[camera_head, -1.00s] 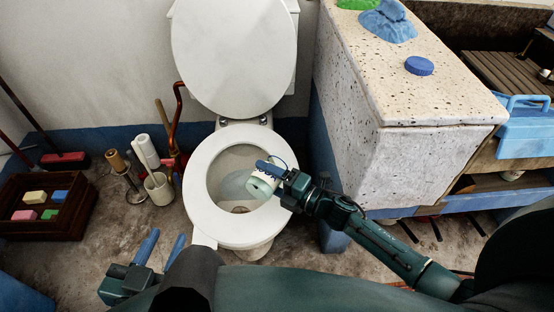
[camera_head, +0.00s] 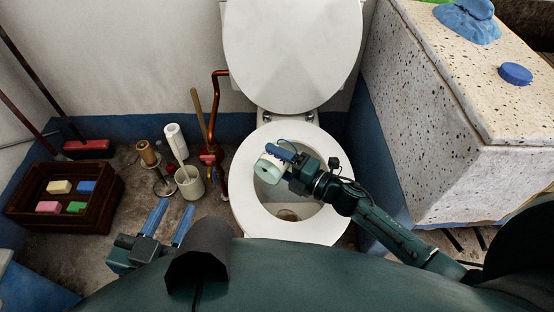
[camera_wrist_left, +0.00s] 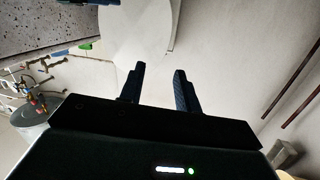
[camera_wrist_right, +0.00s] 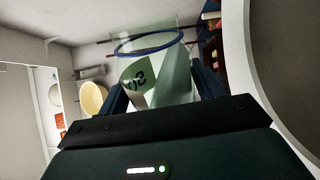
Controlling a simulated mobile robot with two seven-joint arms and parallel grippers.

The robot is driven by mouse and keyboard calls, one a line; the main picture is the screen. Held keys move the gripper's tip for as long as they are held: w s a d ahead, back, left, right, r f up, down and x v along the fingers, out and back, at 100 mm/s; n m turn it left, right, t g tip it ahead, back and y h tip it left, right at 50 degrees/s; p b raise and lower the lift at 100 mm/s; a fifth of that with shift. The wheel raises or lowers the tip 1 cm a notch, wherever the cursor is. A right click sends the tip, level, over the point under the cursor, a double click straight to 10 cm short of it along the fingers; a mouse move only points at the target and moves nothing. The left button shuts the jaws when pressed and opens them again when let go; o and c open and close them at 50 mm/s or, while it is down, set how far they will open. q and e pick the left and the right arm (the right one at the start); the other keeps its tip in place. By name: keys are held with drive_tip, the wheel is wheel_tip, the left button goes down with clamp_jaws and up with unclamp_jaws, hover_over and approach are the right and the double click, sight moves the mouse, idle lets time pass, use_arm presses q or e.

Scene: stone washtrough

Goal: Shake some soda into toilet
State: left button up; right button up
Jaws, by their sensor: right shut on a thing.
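The toilet (camera_head: 243,203) stands against the wall with its lid (camera_head: 292,50) raised and its seat ring around an open bowl. My right gripper (camera_head: 284,158) is shut on a white and clear soda container (camera_head: 268,170) and holds it over the left part of the bowl opening. In the right wrist view the soda container (camera_wrist_right: 152,72) sits between the fingers; it is see-through with a blue rim, a green label and dark letters. Its contents are not clear. My left gripper (camera_head: 168,222) is open and empty, left of the toilet. Its parted fingers show in the left wrist view (camera_wrist_left: 158,88).
A speckled stone trough (camera_head: 440,120) stands close on the right, with a blue lid (camera_head: 515,73) and a blue cloth (camera_head: 468,22) on top. A copper pipe (camera_head: 214,110), a brush holder (camera_head: 189,182) and a paper roll stand left of the toilet. A wooden crate (camera_head: 112,205) holds coloured blocks.

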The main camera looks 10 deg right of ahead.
use_arm(q)
drive_tip(key=d+t+h+b, duration=0.1)
drive_tip(key=b, duration=0.2)
drive_tip(key=d+t+h+b, duration=0.1)
drive_tip(key=h+b, duration=0.1)
drive_tip(key=b, duration=0.1)
drive_tip(key=shift+s+d+m+t+b, duration=0.25)
drive_tip(key=shift+s+m+t+b, duration=0.05)
drive_tip(key=shift+m, duration=0.1)
idle(1.4)
